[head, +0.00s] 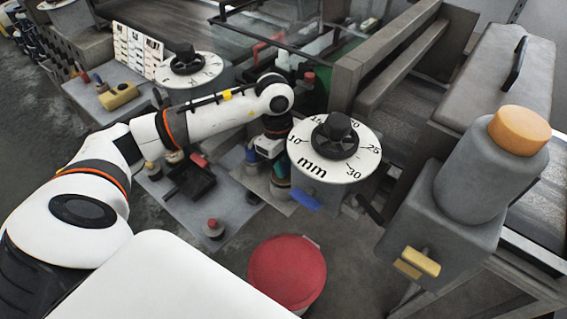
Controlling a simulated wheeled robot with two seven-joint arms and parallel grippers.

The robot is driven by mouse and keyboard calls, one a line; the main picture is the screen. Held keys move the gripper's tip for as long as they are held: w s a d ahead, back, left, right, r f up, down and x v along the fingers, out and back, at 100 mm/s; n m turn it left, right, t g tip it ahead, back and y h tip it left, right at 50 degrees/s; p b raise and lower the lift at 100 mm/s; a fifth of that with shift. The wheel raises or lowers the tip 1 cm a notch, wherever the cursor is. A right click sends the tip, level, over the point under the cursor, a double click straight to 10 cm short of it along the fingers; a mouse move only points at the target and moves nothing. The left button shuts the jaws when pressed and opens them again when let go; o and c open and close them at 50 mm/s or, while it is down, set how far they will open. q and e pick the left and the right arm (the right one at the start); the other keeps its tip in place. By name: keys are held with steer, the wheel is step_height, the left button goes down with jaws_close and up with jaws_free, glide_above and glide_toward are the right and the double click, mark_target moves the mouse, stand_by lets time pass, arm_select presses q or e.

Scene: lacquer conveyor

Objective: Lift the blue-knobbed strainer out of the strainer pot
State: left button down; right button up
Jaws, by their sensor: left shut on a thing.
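My left arm reaches from the left across the middle of the head view. Its gripper (272,158) points down beside the white mm dial and is shut. A small blue-teal part (281,168) shows right at its fingertips, which fits the strainer's blue knob. Below it is a small grey pot-like body (279,188) on a pale plate. The gripper and dial partly hide this spot, so I cannot tell whether the strainer is inside the pot or raised. My right gripper is not in view.
The mm dial (312,160) stands close right of the gripper. A blue bar (306,200) sticks out below it. A black tray (196,182) and a red-capped jar (214,229) are to the left. A red-lidded bin (287,270) is in front. An orange-capped grey tank (490,165) stands right.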

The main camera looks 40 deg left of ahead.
arm_select(q)
steer(key=shift+r+p, duration=2.45)
steer(key=shift+r, duration=0.8)
step_height(320, 180, up, 3)
steer(key=shift+p, duration=1.2)
steer(key=shift+s+f, duration=0.1)
